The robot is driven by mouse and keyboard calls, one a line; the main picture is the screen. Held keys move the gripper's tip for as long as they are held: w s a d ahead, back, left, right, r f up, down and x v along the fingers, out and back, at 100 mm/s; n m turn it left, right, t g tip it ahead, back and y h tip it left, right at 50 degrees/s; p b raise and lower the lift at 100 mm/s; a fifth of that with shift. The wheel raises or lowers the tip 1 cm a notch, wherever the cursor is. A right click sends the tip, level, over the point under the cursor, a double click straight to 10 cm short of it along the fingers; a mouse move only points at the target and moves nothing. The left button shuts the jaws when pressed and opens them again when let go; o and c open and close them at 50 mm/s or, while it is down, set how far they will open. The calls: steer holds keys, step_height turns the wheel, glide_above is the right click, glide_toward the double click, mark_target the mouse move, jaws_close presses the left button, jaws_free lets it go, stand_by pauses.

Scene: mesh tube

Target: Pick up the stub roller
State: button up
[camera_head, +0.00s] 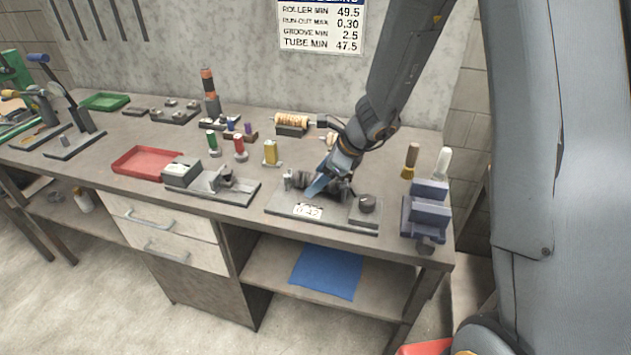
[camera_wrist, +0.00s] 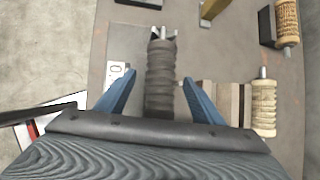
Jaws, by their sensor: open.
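A dark grey ribbed roller (camera_wrist: 160,75), which I take to be the stub roller, lies in a fixture with a metal shaft end showing; its near end is hidden behind my gripper. In the head view the roller (camera_head: 300,180) rests on the grey fixture plate (camera_head: 335,219) beside a small display reading about 0.42 (camera_head: 308,211). My gripper (camera_wrist: 160,95) is open, with one blue finger on each side of the roller and gaps visible. In the head view my gripper (camera_head: 318,187) is down at the fixture.
A cream roller (camera_wrist: 263,105) lies right of my gripper in the wrist view. A yellowish roller (camera_head: 292,120) sits on a stand behind. Blue-grey blocks (camera_head: 428,212) stand at the right edge. A red tray (camera_head: 145,161) and a grey fixture (camera_head: 215,184) are to the left.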

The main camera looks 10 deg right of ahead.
steer(key=c, duration=1.4)
steer(key=shift+r, duration=0.1)
